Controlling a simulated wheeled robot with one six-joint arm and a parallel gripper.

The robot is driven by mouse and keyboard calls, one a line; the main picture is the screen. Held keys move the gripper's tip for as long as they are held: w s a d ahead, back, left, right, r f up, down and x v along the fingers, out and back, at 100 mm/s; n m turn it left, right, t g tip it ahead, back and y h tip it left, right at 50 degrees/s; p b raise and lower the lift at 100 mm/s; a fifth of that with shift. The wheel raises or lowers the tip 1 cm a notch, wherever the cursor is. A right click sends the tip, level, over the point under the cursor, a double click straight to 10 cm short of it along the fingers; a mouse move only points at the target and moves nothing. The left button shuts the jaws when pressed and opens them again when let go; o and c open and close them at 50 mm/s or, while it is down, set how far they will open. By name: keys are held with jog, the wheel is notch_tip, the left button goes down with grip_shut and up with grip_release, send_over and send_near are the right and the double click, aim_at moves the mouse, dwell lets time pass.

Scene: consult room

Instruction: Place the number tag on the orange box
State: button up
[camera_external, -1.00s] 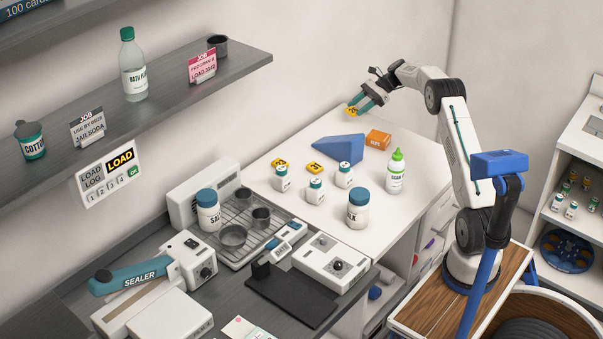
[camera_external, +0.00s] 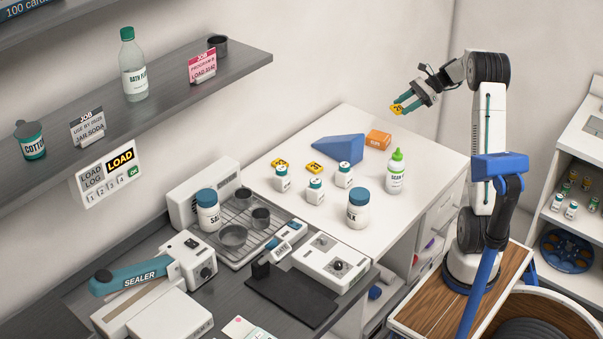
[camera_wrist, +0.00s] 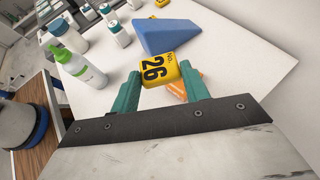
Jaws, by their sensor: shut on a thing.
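My gripper (camera_external: 403,104) is shut on a yellow number tag (camera_external: 396,109) and holds it in the air above the right back part of the white table. In the wrist view the tag (camera_wrist: 158,70) reads "No. 26" and sits between the teal fingers (camera_wrist: 158,88). The orange box (camera_external: 378,140) lies on the table below and to the left of my gripper, beside the blue wedge. In the wrist view the orange box (camera_wrist: 177,91) is mostly hidden behind the tag and a finger.
The blue wedge (camera_external: 338,149) lies left of the box. A green-capped bottle (camera_external: 396,172), small teal-lidded jars (camera_external: 344,175) and two yellow tags (camera_external: 314,168) stand or lie nearer the front. The white table (camera_external: 425,150) is bare right of the box.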

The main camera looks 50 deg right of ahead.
jog(key=s+a+f, duration=0.6)
jog(key=s+a, duration=0.2)
jog(key=s, duration=0.1)
send_over(374, 136)
jog(key=s+d, duration=0.3)
jog(key=d, duration=0.1)
jog(key=shift+w+a+f+n+y, duration=0.1)
jog(key=shift+w+f+n+y, duration=0.1)
jog(key=shift+f, duration=0.25)
jog(key=shift+w+f+n+y, duration=0.1)
jog(key=shift+f+n, duration=0.1)
jog(key=shift+f, duration=1.95)
jog(key=shift+f, duration=0.1)
jog(key=o, duration=1)
